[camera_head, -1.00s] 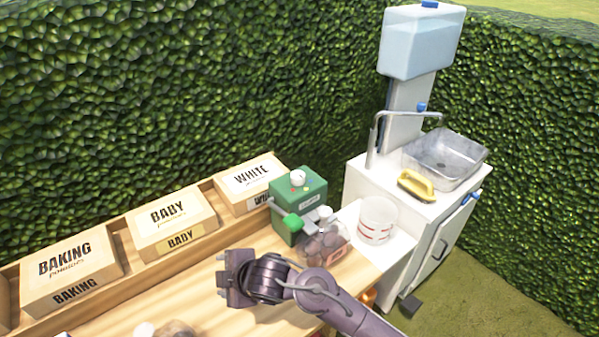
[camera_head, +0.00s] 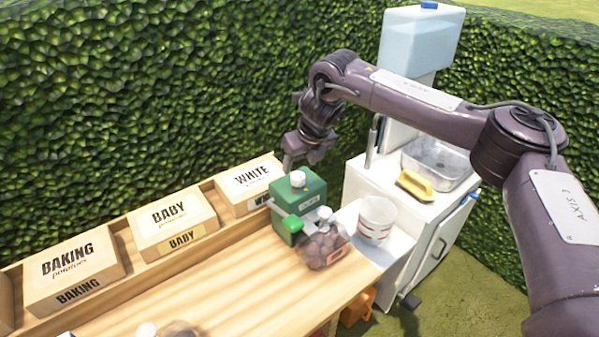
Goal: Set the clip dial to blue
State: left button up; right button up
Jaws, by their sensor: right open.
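The green clip machine (camera_head: 312,190) stands at the right end of the wooden bench. Its white dial (camera_head: 298,179) sits on the top face, with small coloured marks around it. The marks are too small to tell which one the dial points at. My right gripper (camera_head: 290,162) is just above and behind the dial, fingers pointing down, apart from the dial as far as I can tell. It is open and holds nothing visible. A bag of potatoes (camera_head: 322,250) is at the machine's front. My left gripper is not in view.
Boxes labelled baking (camera_head: 72,268), baby (camera_head: 172,222) and white (camera_head: 246,184) line the bench's back. The bench's middle (camera_head: 230,280) is clear.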

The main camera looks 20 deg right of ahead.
aim_at(298, 175)
jog(key=x, duration=0.2)
jog(key=p+x, duration=0.1)
jog(key=x, duration=0.1)
jog(key=d+p+x, duration=0.1)
jog(key=x, duration=0.2)
jog(key=shift+w+d+r, duration=0.1)
jog(key=shift+w, duration=0.15)
jog(key=shift+c, duration=0.3)
jog(key=c, duration=0.9)
